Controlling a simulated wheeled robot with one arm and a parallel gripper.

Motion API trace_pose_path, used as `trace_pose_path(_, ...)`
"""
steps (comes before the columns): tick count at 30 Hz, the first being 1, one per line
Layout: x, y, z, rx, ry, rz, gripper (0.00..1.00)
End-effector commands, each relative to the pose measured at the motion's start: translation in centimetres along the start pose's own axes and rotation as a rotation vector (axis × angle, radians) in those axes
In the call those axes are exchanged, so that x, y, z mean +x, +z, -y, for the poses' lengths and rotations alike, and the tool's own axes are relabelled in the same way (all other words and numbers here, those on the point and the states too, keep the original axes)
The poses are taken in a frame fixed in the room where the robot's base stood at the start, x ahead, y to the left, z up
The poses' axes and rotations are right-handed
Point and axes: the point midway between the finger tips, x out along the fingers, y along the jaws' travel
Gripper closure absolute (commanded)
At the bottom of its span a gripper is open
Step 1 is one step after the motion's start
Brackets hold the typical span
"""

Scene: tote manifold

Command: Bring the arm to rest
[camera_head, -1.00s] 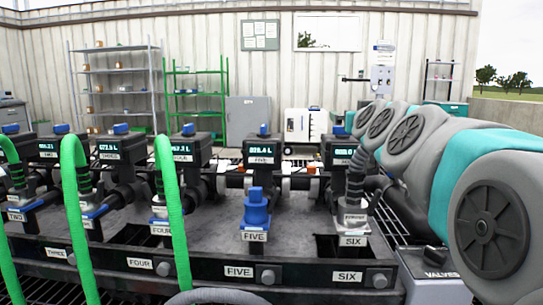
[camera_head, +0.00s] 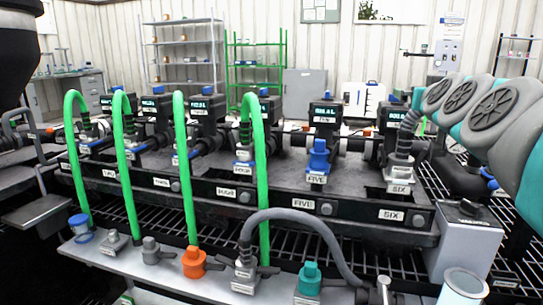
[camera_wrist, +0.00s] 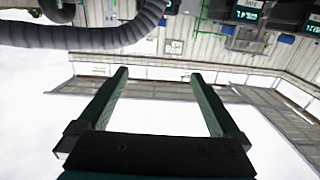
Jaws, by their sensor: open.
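My gripper (camera_wrist: 158,85) shows in the wrist view with its two dark green fingers wide apart and nothing between them. Beyond the fingers are the wall and pale sky, and the view is tilted. My grey and teal arm (camera_head: 500,110) reaches in from the right edge of the head view, near station SIX of the manifold (camera_head: 268,196). The gripper itself does not show in the head view, so its distance from the manifold is hard to tell.
Several green hoses (camera_head: 182,165) arch up from the manifold's front. A grey hose (camera_head: 300,216) loops low across the front shelf, and a grey hose (camera_wrist: 95,36) crosses the wrist view's top left. An orange fitting (camera_head: 194,262) and a teal fitting (camera_head: 309,279) stand on the shelf.

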Motion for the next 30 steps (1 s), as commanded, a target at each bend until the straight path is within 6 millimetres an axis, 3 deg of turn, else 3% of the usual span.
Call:
trace_pose_path(11, -1.5, 6.1, 4.4, -0.003, -0.109, 0.184, 0.0)
trace_pose_path(16, -3.4, 10.5, 7.1, -0.005, -0.176, 0.324, 0.0)
trace_pose_path(19, -5.4, 14.2, 8.9, -0.01, -0.221, 0.441, 0.0)
trace_pose_path(23, -10.1, 20.3, 11.3, -0.026, -0.284, 0.653, 0.0)
trace_pose_path(27, -16.9, 27.1, 12.4, -0.051, -0.322, 0.92, 0.0)
trace_pose_path(30, -22.6, 31.3, 12.1, -0.079, -0.323, 1.113, 0.0)
